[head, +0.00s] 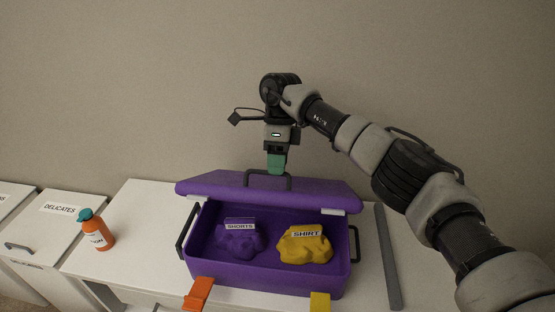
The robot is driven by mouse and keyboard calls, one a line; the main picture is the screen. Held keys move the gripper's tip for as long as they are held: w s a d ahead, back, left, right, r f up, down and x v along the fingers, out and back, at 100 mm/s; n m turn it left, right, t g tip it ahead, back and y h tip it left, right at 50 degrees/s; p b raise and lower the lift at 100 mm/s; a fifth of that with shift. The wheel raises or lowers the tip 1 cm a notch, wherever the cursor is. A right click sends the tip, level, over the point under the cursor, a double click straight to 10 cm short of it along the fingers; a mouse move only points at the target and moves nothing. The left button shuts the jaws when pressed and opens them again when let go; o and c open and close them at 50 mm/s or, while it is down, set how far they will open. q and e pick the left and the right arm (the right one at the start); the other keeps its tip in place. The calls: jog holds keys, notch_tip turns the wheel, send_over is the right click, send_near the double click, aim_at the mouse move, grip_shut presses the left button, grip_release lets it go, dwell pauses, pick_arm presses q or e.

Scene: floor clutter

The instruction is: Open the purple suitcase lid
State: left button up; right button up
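The purple suitcase (265,272) stands on a white top with its lid (215,184) raised at the back, so its inside shows. A dark handle (246,182) sits on the lid. My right gripper (277,166) points down from above, its green fingertips at the middle of the handle; it looks shut on it, though the far finger is hidden. Inside lie a purple lump (238,242) labelled SHORTS and a yellow lump (304,250) labelled SHIRT. An orange tab (199,292) and a yellow tab (320,302) show at the suitcase's front. My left gripper is out of view.
An orange bottle with a teal cap (96,232) stands left of the suitcase. A white unit labelled DELICATES (50,225) is farther left. A grey strip (388,260) lies to the right, below my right arm. A plain wall is behind.

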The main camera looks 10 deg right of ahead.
jog(key=shift+w+d+r, duration=0.15)
jog(key=shift+w+r, duration=0.1)
jog(key=shift+r, duration=0.25)
jog(key=a+v, duration=0.1)
jog(key=v, duration=0.8)
jog(key=shift+d+r, duration=0.35)
jog(key=shift+d, duration=0.1)
jog(key=shift+c, duration=0.5)
